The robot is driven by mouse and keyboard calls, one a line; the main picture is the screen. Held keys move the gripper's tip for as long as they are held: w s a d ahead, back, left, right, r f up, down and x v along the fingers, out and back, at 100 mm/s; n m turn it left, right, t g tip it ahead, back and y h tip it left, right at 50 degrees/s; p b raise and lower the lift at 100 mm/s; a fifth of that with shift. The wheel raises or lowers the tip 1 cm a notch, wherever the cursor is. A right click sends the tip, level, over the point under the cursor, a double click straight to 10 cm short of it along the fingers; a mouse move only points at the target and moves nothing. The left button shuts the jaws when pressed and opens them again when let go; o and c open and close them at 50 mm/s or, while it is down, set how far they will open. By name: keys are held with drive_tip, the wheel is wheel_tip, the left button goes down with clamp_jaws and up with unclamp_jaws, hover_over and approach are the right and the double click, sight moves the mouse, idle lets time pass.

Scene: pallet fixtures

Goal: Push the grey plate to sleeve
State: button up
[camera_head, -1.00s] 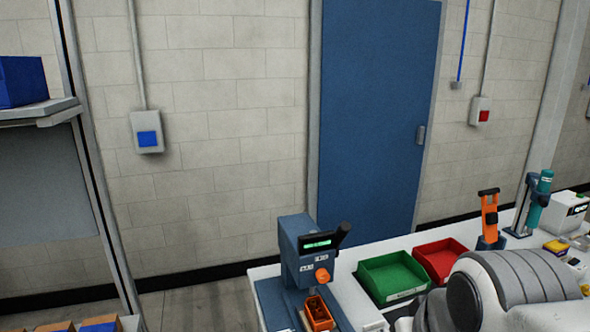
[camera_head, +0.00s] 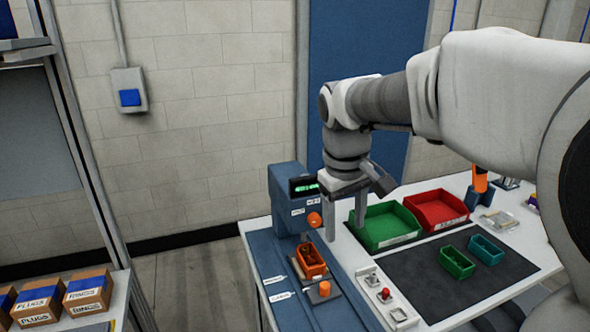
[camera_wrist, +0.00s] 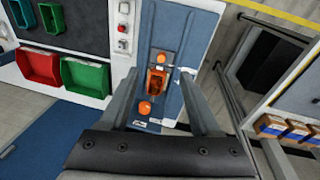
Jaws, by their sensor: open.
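The grey plate (camera_head: 322,294) lies on the blue bed of the press-like station (camera_head: 292,205). An orange knob (camera_head: 324,288) stands at its near end, and an orange bin (camera_head: 311,260) sits behind the knob. White labels (camera_head: 282,296) lie on the bed left of the plate; their print is too small to read. My gripper (camera_head: 346,228) is open and empty, above the station's right side and pointing down. In the wrist view the orange bin (camera_wrist: 157,80) and knob (camera_wrist: 145,107) show between the fingers (camera_wrist: 159,74).
Green (camera_head: 388,226) and red (camera_head: 436,208) bins stand right of the station. A dark mat (camera_head: 425,285) holds two small green and teal bins. A control panel with a red button (camera_head: 386,293) sits between station and mat. Cardboard boxes (camera_head: 88,292) stand at left.

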drive_tip(key=n+g+y+b, duration=0.1)
drive_tip(key=n+g+b, duration=0.1)
drive_tip(key=b, duration=0.1)
hover_over(325, 284)
wheel_tip(325, 284, down, 8)
drive_tip(key=f, duration=0.1)
wheel_tip(325, 284, down, 17)
drive_tip(key=shift+s+r+b, duration=0.1)
drive_tip(key=shift+b, duration=0.65)
clamp_jaws()
idle(0.6)
